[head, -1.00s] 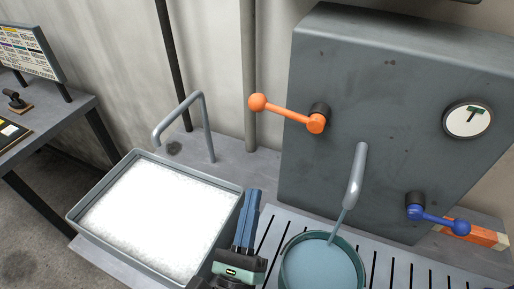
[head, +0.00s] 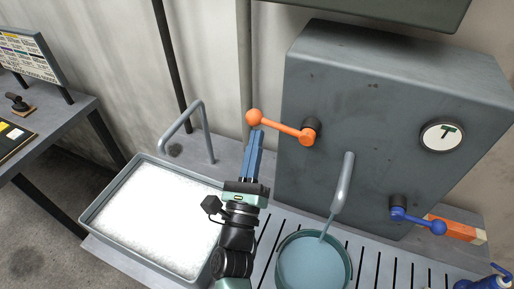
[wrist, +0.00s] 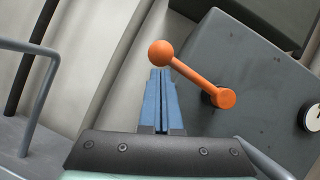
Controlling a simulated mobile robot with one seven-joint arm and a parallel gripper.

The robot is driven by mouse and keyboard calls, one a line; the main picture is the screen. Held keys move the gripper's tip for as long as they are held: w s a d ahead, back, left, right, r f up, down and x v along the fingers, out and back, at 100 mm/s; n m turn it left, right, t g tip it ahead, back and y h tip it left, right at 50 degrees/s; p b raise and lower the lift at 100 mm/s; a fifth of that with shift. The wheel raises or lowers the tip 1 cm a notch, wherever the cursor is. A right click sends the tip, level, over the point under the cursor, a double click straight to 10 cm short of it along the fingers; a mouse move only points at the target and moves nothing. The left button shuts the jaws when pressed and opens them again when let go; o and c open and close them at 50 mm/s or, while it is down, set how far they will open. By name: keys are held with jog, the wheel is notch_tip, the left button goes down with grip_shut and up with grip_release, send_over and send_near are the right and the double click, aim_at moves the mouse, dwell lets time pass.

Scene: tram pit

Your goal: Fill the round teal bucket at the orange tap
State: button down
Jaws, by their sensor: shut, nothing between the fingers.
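The round teal bucket (head: 346,262) stands on the slatted grate under the spout (head: 344,184). A stream runs from the spout into it, and grey-blue water fills much of what I see inside. The orange tap lever (head: 282,127) sticks out to the left from the grey cabinet, its ball end slightly higher than its hub. It also shows in the wrist view (wrist: 190,72). My gripper (head: 256,134) is shut and empty, its blue fingers pointing up at the lever just below the ball end. In the wrist view the fingertips (wrist: 160,72) are close under the ball; contact is unclear.
A blue lever (head: 418,220) and a round gauge (head: 442,135) are on the cabinet (head: 390,90). A tray of white foam (head: 150,215) and a bent pipe (head: 200,130) stand left of my arm. An orange block (head: 452,230) lies at right.

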jog(key=shift+r, duration=0.15)
jog(key=shift+w+a+r, duration=0.2)
jog(key=shift+r, duration=0.5)
